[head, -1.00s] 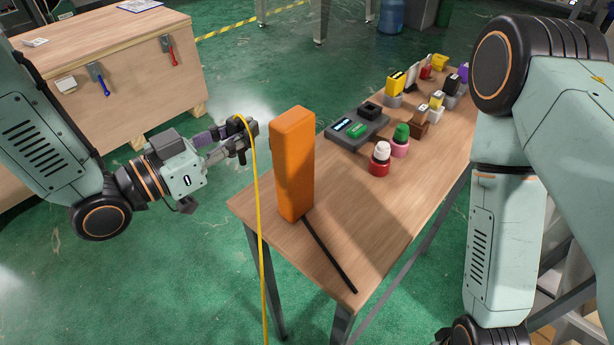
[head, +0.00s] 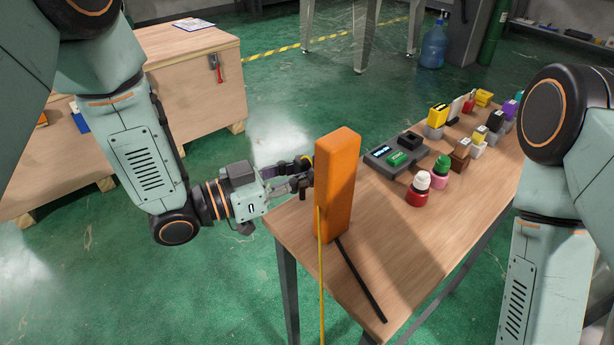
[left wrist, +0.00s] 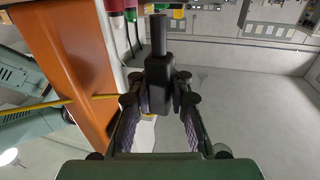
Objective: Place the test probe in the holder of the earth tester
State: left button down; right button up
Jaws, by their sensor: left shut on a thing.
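My left gripper (head: 304,178) is shut on a dark test probe, whose black body and thin tip show between the fingers in the left wrist view (left wrist: 158,82). A yellow cable (head: 321,285) hangs down in front of a tall orange block (head: 340,185), standing upright on the table's near end. My right gripper is out of view.
A black rod (head: 361,280) lies on the wooden table (head: 430,245) by the block's foot. A wooden crate (head: 205,75) stands back left.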

pick_arm(q)
jog(key=shift+w+f, duration=0.1)
jog(key=shift+f, duration=0.55)
jog(key=shift+w+a, duration=0.1)
jog(key=shift+w, duration=0.05)
jog(key=shift+s+f, duration=0.15)
jog(key=shift+s, duration=0.1)
jog(key=c, duration=1.4)
grip_release()
jog(key=shift+w, duration=0.2)
jog(key=shift+o, duration=1)
jog(key=shift+s, duration=0.15)
